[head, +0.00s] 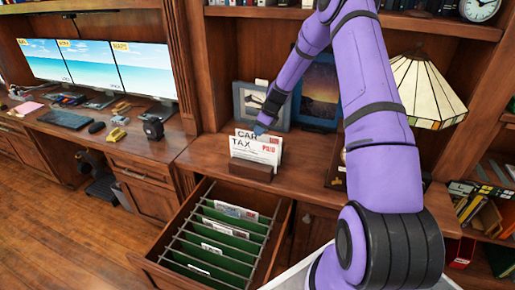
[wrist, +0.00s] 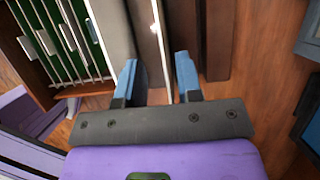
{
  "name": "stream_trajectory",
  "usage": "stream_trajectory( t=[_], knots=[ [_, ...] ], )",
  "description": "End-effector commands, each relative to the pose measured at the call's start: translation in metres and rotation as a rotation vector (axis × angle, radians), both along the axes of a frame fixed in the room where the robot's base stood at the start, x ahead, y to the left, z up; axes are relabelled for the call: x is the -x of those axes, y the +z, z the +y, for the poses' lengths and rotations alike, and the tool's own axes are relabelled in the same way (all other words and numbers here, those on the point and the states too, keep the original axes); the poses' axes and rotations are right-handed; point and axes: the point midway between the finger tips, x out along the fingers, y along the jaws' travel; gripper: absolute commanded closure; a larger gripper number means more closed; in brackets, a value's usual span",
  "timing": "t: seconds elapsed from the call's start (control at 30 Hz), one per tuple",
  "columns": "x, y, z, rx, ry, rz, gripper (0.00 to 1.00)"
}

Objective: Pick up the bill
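The bill (head: 255,148), a white paper marked "CAR TAX" and "PAID", stands upright in a dark wooden holder (head: 250,171) on the desk. In the wrist view the bill (wrist: 160,45) shows edge-on as a thin white strip between my fingers. My gripper (head: 262,128) is at the top of the bill in the head view. In the wrist view its two blue fingers (wrist: 157,72) are apart, one on each side of the strip, with gaps visible. The holder (wrist: 216,40) shows brown beyond the fingers.
An open drawer (head: 165,262) with green hanging files is below the desk's front edge; it also shows in the wrist view (wrist: 42,95). Picture frames (head: 318,90) stand behind the holder. A lamp (head: 415,92) is at right, monitors (head: 100,65) at left.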

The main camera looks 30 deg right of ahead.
Motion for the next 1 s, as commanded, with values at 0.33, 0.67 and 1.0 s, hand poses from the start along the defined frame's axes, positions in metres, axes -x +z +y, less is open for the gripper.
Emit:
stream_trajectory(
  t=[0.33,0.67,1.0],
  knots=[
    [-0.012,-0.035,0.005,-0.001,0.001,0.001,0.67],
    [-0.018,-0.049,0.009,0.0,0.001,-0.002,0.67],
    [-0.017,-0.049,0.009,0.001,0.001,-0.001,1.0]
  ],
)
